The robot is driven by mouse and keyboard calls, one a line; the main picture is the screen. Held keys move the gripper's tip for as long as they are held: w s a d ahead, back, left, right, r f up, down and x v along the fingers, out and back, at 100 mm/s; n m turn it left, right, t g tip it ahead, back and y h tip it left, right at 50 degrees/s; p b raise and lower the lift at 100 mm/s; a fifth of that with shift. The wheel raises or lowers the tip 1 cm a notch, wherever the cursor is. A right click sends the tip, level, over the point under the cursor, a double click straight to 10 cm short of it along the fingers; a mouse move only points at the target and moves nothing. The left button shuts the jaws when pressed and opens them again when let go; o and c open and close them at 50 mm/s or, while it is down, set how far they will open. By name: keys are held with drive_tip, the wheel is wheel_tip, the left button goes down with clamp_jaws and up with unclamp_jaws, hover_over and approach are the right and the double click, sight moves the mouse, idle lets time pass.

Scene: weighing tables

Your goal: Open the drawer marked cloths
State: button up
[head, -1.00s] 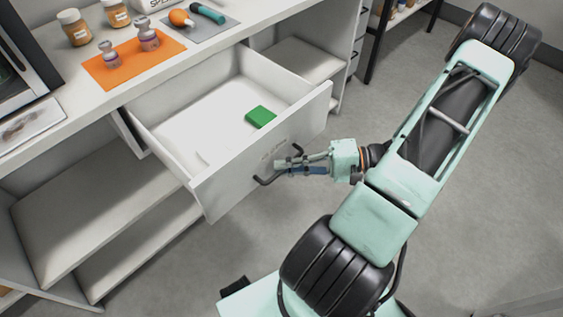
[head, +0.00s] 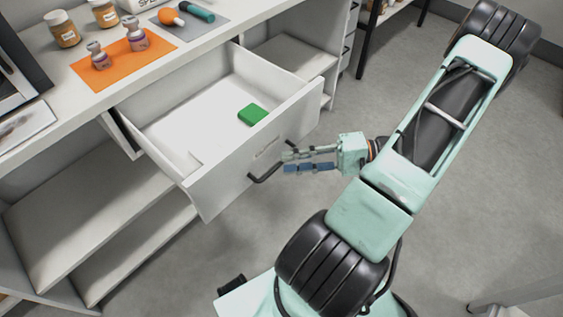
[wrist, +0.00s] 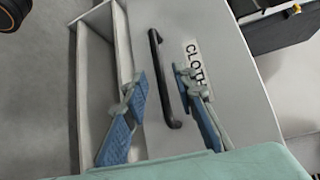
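The white drawer (head: 215,175) stands pulled well out of the cabinet, and its inside shows. Its front carries a label (wrist: 194,64) reading "CLOTH", with the end hidden by a finger in the wrist view. The black bar handle (wrist: 160,75) is on that front; it also shows in the head view (head: 262,179). A green block (head: 252,115) lies inside the drawer. My gripper (wrist: 158,85) is open, its blue-padded fingers one on each side of the handle, with gaps to it. In the head view my gripper (head: 285,162) is just in front of the drawer front.
Open shelves (head: 90,215) are left of the drawer.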

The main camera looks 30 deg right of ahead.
drive_tip(key=v, duration=0.8)
drive_tip(key=shift+s+d, duration=0.15)
drive_tip(key=shift+d, duration=0.05)
